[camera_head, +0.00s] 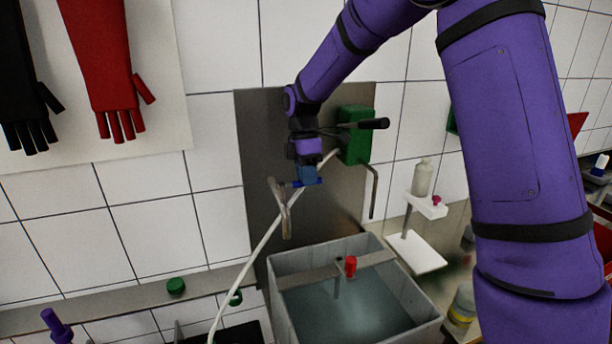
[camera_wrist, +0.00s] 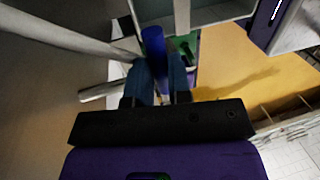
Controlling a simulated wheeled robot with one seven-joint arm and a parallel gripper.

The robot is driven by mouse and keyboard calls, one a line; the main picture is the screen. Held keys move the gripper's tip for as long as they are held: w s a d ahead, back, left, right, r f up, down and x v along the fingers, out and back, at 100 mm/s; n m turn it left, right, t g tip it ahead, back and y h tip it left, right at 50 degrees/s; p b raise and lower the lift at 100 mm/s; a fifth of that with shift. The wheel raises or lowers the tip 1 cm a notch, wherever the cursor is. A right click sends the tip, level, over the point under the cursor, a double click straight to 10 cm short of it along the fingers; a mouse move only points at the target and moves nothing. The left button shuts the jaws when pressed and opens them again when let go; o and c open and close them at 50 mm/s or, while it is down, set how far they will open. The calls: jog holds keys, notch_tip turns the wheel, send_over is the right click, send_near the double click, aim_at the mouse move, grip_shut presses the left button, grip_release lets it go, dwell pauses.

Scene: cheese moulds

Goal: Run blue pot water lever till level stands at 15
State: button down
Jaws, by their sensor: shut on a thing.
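The basin (camera_head: 402,326) holds bluish water (camera_head: 345,312). A bar with a red knob (camera_head: 350,266) and a dark rod crosses its top. I cannot read a level number.
A green box (camera_head: 355,150) with a black-gripped lever (camera_head: 374,123) and a bent spout is right of my gripper. A small white stand (camera_head: 423,252) with a bottle is farther right. Red and black gloves (camera_head: 101,62) hang at upper left.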

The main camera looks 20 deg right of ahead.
jog(key=shift+w+d, duration=0.1)
jog(key=shift+w, duration=0.05)
jog(key=c, duration=1.1)
grip_release()
jog(key=shift+o, duration=0.2)
notch_tip(320, 180, up, 11)
jog(key=w, duration=0.2)
jog(key=shift+f, duration=0.15)
jog(key=shift+w, duration=0.15)
